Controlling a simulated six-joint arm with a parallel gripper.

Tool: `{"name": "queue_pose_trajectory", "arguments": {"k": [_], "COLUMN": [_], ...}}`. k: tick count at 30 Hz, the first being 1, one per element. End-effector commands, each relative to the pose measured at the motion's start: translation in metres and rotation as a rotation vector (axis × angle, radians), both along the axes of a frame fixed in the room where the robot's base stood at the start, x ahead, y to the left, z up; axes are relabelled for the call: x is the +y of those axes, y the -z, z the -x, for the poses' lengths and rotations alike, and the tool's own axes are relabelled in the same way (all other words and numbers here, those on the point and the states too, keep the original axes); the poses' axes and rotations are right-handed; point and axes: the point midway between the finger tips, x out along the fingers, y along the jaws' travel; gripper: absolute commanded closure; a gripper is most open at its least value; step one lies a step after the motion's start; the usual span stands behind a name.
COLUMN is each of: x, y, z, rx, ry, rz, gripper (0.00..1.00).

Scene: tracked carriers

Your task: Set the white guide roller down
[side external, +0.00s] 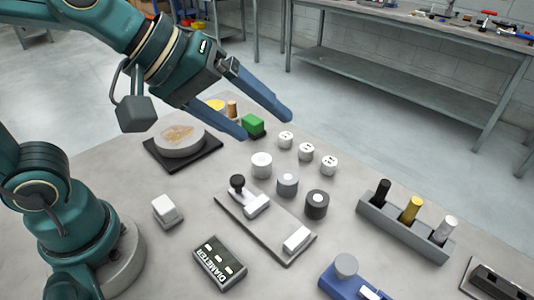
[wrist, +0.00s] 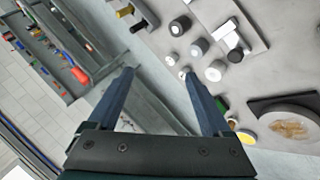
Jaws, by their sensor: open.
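A white roller (side external: 261,165), which I take to be the guide roller, stands upright on the table in a row with a light grey roller (side external: 287,184) and a dark grey roller (side external: 317,204). In the wrist view the white roller (wrist: 215,70) is right of the right fingertip. My gripper (side external: 266,125) is open and holds nothing. It hangs above and behind the rollers, apart from them. In the wrist view (wrist: 158,74) the floor and a bench show between its fingers.
Small white cylinders (side external: 306,152) stand behind the rollers. A green block (side external: 252,124) is near one finger. A fixture plate (side external: 275,232) with a black knob (side external: 237,181) lies in front. A rack (side external: 399,228) of black, yellow and white pegs is right. A disc on a dark pad (side external: 210,155) is left.

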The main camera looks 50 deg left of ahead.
Motion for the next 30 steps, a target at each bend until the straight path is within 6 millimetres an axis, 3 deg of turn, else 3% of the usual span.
{"name": "queue_pose_trajectory", "arguments": {"k": [4,10,24,30], "x": [0.045,0.078,0.080,0.080], "y": [0.025,0.044,0.046,0.022], "z": [0.049,0.083,0.086,0.069], "rx": [0.024,0.095,0.110,0.088], "ry": [0.241,0.401,0.414,0.375], "rz": [-0.375,-0.611,-0.627,-0.614], "gripper": [0.17,0.11,0.11,0.11]}}
